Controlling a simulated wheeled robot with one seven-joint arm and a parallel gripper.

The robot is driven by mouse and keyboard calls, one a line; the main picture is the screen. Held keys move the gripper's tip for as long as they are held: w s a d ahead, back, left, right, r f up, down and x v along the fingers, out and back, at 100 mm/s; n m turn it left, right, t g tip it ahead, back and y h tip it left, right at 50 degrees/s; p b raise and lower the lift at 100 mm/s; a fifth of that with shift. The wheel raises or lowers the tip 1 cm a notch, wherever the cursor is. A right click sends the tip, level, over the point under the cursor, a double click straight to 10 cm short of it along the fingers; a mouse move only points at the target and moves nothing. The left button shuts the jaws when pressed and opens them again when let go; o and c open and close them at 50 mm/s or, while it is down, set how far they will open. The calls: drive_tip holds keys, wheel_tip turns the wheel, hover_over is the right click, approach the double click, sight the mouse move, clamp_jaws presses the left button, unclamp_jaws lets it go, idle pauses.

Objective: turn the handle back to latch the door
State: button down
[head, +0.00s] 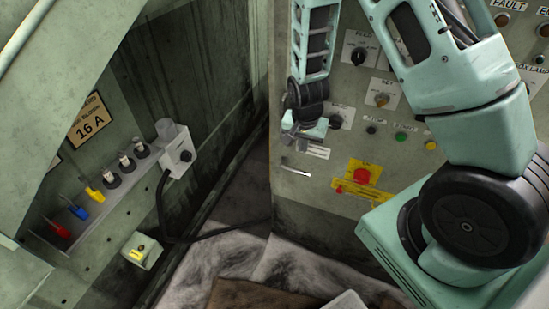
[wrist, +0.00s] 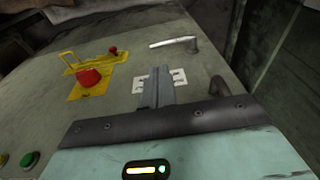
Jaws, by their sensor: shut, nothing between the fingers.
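The handle is a short pale metal bar (head: 296,172) near the left edge of the grey-green door panel (head: 300,215) in the head view. In the wrist view the handle (wrist: 172,43) lies nearly level, with its bent end at the right. My gripper (head: 299,138) is just above the handle in the head view, apart from it. In the wrist view its fingers (wrist: 157,85) are together and empty, short of the handle, with bare panel between. Whether the door sits fully closed against its frame I cannot tell.
A red emergency stop (head: 362,176) on a yellow plate sits right of the handle. Knobs and buttons (head: 401,137) line the panel above. At the left a wall holds a grey socket box (head: 178,150) with a black cable.

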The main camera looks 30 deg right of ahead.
sight(301, 172)
drive_tip(key=shift+w+d+f, duration=0.3)
drive_tip(key=shift+w, duration=0.25)
drive_tip(key=shift+f, duration=0.1)
drive_tip(key=f, duration=0.4)
drive_tip(key=w+d+f+p, duration=0.1)
drive_tip(key=f, duration=0.4)
drive_tip(key=d+f, duration=0.1)
drive_tip(key=f, duration=0.3)
drive_tip(key=shift+w+f+p, duration=0.3)
drive_tip(key=shift+w+p, duration=0.05)
drive_tip(key=shift+w, duration=0.05)
drive_tip(key=shift+f, duration=0.1)
